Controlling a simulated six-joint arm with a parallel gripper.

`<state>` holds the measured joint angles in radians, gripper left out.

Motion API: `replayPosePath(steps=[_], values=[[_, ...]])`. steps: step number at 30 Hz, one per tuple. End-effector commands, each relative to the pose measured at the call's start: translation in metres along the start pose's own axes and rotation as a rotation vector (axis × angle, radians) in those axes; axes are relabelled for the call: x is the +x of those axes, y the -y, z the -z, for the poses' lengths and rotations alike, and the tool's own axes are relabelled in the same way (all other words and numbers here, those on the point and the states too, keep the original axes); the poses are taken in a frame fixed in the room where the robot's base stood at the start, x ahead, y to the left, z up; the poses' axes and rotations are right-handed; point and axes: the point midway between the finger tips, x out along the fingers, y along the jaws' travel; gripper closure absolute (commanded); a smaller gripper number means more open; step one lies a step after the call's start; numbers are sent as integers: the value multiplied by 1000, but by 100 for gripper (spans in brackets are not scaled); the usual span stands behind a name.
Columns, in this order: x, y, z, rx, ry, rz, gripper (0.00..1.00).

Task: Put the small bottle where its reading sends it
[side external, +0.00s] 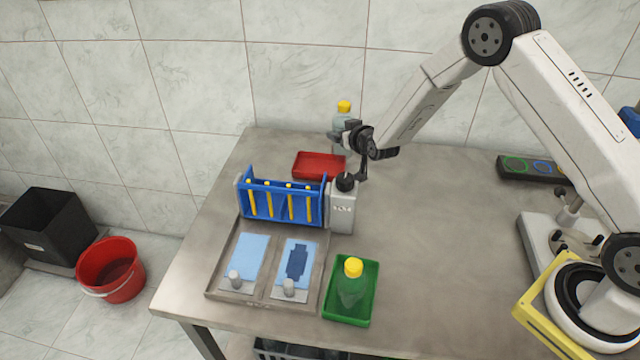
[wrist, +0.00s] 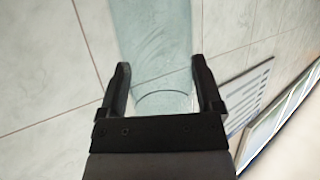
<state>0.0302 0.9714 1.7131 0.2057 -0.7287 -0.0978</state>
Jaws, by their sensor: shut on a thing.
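My gripper (side external: 345,136) is shut on a clear, pale bottle (side external: 343,117) with a yellow cap (side external: 344,106). It holds the bottle roughly upright near the red tray (side external: 308,172); its lower part is partly hidden. In the wrist view the see-through bottle (wrist: 155,50) stands between the two fingers (wrist: 160,95). A second bottle (side external: 353,295), greenish with a yellow cap, stands in the green tray (side external: 338,317).
A blue rack (side external: 270,212) with yellow bars stands left of the device. A metal tray (side external: 215,284) with two light blue panels lies in front. A dark panel with coloured rings (side external: 530,168) is at the right. The table's middle right is clear. A red bucket (side external: 110,270) and black bin (side external: 45,230) stand left.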

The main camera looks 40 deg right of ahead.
Motion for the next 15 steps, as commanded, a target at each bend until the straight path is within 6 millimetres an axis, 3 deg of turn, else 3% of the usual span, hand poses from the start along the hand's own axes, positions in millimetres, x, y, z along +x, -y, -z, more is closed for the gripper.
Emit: replayPosePath(steps=[9, 15], values=[[39, 3, -22, 0, -1, 0, 100], [55, 5, -30, 0, -1, 0, 100]])
